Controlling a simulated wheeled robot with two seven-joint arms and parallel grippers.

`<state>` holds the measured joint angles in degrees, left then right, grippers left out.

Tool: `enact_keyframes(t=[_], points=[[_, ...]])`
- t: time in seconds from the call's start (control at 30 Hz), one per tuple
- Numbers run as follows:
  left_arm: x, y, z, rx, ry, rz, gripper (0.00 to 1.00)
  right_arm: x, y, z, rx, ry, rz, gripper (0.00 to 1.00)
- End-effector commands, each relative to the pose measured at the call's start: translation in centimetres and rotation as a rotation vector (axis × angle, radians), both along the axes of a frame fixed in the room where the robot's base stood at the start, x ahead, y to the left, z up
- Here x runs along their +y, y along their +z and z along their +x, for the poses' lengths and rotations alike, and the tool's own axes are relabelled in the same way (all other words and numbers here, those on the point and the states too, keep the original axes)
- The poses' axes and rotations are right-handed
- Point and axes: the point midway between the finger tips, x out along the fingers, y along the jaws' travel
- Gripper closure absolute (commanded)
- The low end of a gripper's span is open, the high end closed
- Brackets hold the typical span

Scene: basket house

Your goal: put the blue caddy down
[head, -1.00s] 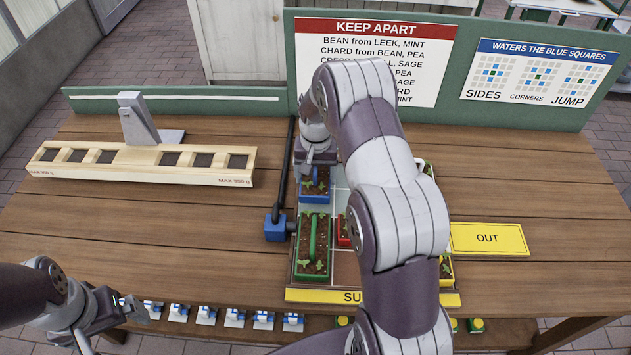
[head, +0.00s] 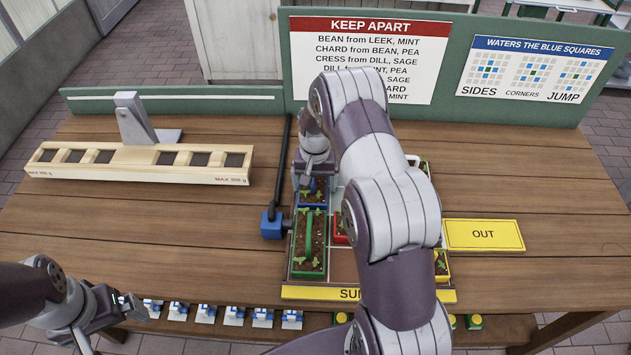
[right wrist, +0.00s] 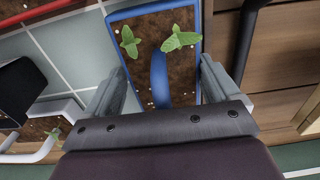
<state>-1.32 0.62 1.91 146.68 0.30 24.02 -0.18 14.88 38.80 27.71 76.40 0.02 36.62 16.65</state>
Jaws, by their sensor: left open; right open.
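The blue caddy (head: 312,193) stands on the gridded board at its back left, behind the green caddy. In the right wrist view the blue caddy (right wrist: 170,30) holds soil, two seedlings and a blue handle (right wrist: 160,80). My right gripper (right wrist: 160,88) is open, with its fingers on either side of the handle and apart from it. In the head view my right arm hides part of the caddy and much of the board. My left gripper (head: 128,306) is open and empty at the table's front left edge.
A green caddy (head: 309,245) stands just in front of the blue one. Red (head: 340,230) and yellow (head: 441,265) caddies are partly hidden. A blue block with a dark pole (head: 271,224) is close on the left. A wooden planter balance (head: 140,165) stands at left. The right tabletop is mostly clear.

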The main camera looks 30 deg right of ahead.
Motion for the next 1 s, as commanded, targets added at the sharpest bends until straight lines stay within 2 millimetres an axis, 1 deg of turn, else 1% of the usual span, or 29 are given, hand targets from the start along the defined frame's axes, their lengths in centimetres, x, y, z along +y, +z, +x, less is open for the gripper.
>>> enact_keyframes(t=[0.03, 0.27, 0.37, 0.4, 0.47, 0.7, 0.8, 0.93, 0.97, 1.0], points=[[0.0, -0.1, 0.0, 0.000, 0.000, 0.000, 0.00, 0.2, -0.5, -0.3, 0.008, 0.001, 0.004, 0.00], [0.0, -0.1, 0.0, 0.000, 0.000, 0.000, 0.00, 0.3, -0.6, -0.4, 0.011, 0.001, 0.005, 0.00], [0.0, 0.2, 0.0, 0.000, 0.000, 0.000, 0.00, 0.3, -0.1, -0.4, 0.012, 0.001, 0.005, 0.00], [0.0, 0.5, 0.0, 0.000, 0.000, 0.000, 0.00, 0.3, 0.4, -0.4, 0.012, 0.001, 0.005, 0.00], [0.0, 0.1, 0.0, 0.000, 0.000, 0.000, 0.00, 0.3, 1.3, -0.2, 0.008, 0.001, 0.004, 0.00], [0.0, -0.2, 0.0, 0.000, 0.000, 0.000, 0.00, 0.1, 8.1, -0.1, 0.003, 0.001, 0.002, 0.00], [0.0, -0.3, 0.0, 0.000, 0.000, 0.000, 0.00, 0.1, 10.3, -0.2, 0.003, 0.001, 0.002, 0.00], [0.0, -0.3, 0.0, 0.000, 0.000, 0.000, 0.00, 0.2, 11.9, -0.3, 0.003, 0.004, 0.002, 0.00], [0.0, -0.3, 0.0, 0.000, 0.000, 0.000, 0.00, 0.5, 12.2, -0.5, 0.003, 0.011, 0.002, 0.00], [0.0, -0.3, 0.0, 0.000, 0.000, 0.000, 0.00, 1.1, 12.7, -1.0, -0.001, 0.034, 0.000, 0.00]])
